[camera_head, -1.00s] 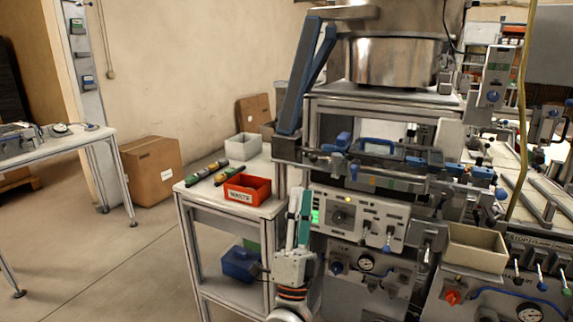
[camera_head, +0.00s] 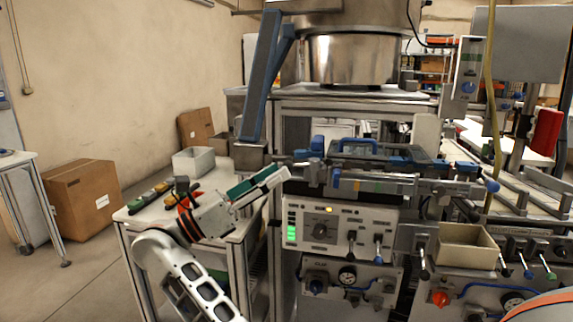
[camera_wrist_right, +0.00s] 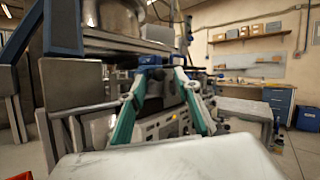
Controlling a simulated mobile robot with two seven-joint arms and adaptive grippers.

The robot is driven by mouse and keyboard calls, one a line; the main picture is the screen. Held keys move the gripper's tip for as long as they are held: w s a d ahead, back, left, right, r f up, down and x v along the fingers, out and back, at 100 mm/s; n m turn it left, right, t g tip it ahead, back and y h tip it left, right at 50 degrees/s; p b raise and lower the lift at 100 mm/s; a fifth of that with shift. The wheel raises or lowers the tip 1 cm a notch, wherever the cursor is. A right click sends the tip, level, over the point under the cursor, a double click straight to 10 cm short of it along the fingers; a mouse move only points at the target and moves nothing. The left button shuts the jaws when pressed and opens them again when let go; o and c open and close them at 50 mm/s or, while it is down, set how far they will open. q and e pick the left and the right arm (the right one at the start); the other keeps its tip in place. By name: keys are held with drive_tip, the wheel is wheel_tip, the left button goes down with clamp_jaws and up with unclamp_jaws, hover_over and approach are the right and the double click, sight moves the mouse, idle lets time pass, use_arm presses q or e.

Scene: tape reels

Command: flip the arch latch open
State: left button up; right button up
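A blue arch-shaped bar (camera_head: 358,142) spans the top of the metal rail assembly (camera_head: 400,186) on the machine. It looks low and lies along the rail; I cannot tell for certain that it is the arch latch. Blue knobs (camera_head: 317,144) sit at its left.
A control panel (camera_head: 340,226) with levers is below the rail. A slanted blue-edged chute (camera_head: 262,75) and a steel bowl (camera_head: 352,58) rise above. A beige bin (camera_head: 467,246) is at right.

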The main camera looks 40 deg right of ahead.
sight(288, 166)
drive_tip(key=x, duration=0.3)
drive_tip(key=shift+d+r, duration=0.2)
drive_tip(key=shift+d, duration=0.1)
drive_tip(key=shift+s+d+r+p, duration=0.1)
drive_tip(key=shift+d+p, duration=0.2)
drive_tip(key=shift+d, duration=0.05)
use_arm(q)
drive_tip(key=shift+s+f, duration=0.5)
drive_tip(key=shift+s, duration=0.15)
drive_tip(key=shift+w, duration=0.1)
